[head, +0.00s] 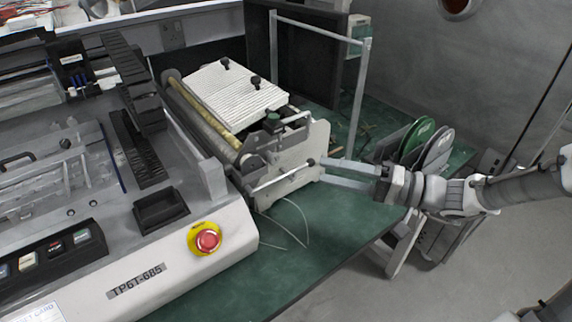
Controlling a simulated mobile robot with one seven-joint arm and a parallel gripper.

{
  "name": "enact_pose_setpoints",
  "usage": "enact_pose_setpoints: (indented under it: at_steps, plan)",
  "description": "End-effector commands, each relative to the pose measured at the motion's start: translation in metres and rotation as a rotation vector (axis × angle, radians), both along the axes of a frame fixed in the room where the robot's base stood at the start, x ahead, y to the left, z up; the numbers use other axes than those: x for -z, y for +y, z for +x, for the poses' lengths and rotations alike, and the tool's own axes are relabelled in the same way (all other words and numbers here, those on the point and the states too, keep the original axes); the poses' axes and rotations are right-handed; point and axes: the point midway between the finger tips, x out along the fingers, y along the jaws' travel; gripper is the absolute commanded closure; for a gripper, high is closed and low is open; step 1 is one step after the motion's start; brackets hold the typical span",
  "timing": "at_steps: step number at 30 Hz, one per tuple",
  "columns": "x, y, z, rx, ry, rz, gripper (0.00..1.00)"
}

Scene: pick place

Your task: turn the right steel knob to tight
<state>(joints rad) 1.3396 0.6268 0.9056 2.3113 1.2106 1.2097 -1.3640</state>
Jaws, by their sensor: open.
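My gripper (321,170) comes in from the right, its two long fingers apart and pointing left at the white end plate (298,160) of the roller unit. Nothing shows between the fingers. A light rod (283,176) runs across the plate, and its small dark knob-like end (311,162) is close to the upper fingertip; I cannot tell if they touch. Two black knobs stand on the ribbed white cover, one at the back (224,63) and one nearer the front (255,81). I cannot make out for sure which part is the right steel knob.
The grey machine (120,285) with a red emergency button (208,241) fills the left. A metal frame (360,90) stands behind the fingers. Green and grey discs (437,148) stand near my wrist. The green tabletop (310,255) is mostly clear in front, with a thin loose wire.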

Motion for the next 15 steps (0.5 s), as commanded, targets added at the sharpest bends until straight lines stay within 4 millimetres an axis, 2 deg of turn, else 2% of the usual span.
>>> enact_pose_setpoints:
  at_steps: [3,9,15]
  plan:
    - [0.003,0.027,0.009,-0.005,0.000,0.000,0.39]
    - [0.002,0.064,0.024,-0.004,0.000,0.000,0.39]
    - [0.001,0.086,0.033,-0.002,0.001,0.000,0.39]
